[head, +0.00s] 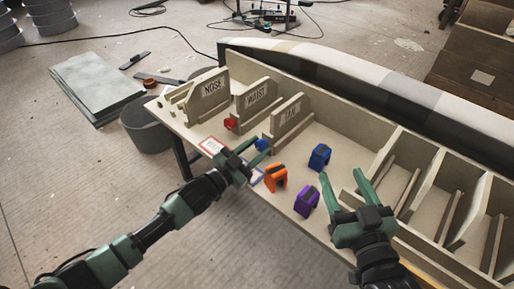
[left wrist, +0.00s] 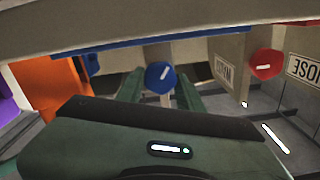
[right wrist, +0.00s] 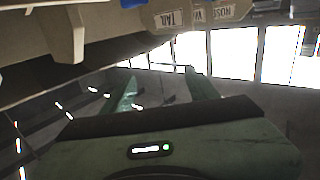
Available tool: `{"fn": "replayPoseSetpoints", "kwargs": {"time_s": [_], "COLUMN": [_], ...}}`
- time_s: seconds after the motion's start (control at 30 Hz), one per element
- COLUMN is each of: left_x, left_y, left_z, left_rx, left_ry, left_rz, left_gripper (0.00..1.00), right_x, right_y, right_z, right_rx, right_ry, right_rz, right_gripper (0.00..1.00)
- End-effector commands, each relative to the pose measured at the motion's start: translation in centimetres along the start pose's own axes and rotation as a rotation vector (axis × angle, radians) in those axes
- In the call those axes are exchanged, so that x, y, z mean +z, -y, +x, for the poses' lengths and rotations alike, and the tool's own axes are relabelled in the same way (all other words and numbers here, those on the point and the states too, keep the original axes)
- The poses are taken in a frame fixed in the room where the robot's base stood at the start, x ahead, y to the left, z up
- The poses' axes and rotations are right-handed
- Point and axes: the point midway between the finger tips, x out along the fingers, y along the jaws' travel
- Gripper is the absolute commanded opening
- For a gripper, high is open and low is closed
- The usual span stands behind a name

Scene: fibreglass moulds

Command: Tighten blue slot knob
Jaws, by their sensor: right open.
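The blue slot knob (head: 262,144) is at the front end of the divider labelled TAIL (head: 290,114). In the left wrist view the blue knob (left wrist: 160,76) is round and faces me, with a slanted white line on it. My left gripper (head: 257,151) is open, with its fingers on either side of the knob in that view (left wrist: 159,88). A gap shows beside each finger; I cannot tell whether they reach around it. My right gripper (head: 341,176) is open and empty above the bench's front right part; its wrist view shows nothing between its fingers (right wrist: 160,75).
A red knob (head: 230,124) is at the WAIST divider (head: 254,96). Orange (head: 275,177), purple (head: 306,201) and blue (head: 320,157) blocks stand on the bench near my grippers. A red-edged card (head: 210,146) lies at the front. A grey bin (head: 148,124) stands left of the bench.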

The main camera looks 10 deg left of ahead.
Motion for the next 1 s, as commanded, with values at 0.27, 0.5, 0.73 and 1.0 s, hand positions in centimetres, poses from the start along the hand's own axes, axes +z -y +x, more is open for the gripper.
{"fn": "replayPoseSetpoints", "kwargs": {"time_s": [0.27,0.5,0.73,1.0], "left_x": [-0.1,-0.1,0.1,0.1], "left_y": [0.0,-0.1,-0.1,-0.1], "left_z": [0.0,0.0,0.0,0.0], "left_rx": [-0.001,0.0,0.0,0.0], "left_ry": [0.001,0.002,0.002,0.002], "left_rz": [0.064,0.27,0.373,0.373], "left_gripper": [0.0,0.0,0.0,0.43], "right_x": [1.7,6.2,8.0,8.0], "right_y": [-0.3,-0.9,-1.1,-1.1], "right_z": [-0.3,-2.1,-3.0,-3.0], "right_rx": [0.006,0.02,0.026,0.026], "right_ry": [0.096,0.341,0.434,0.433], "right_rz": [-0.002,-0.003,-0.003,-0.003], "right_gripper": [0.59,0.59,0.59,0.59]}}
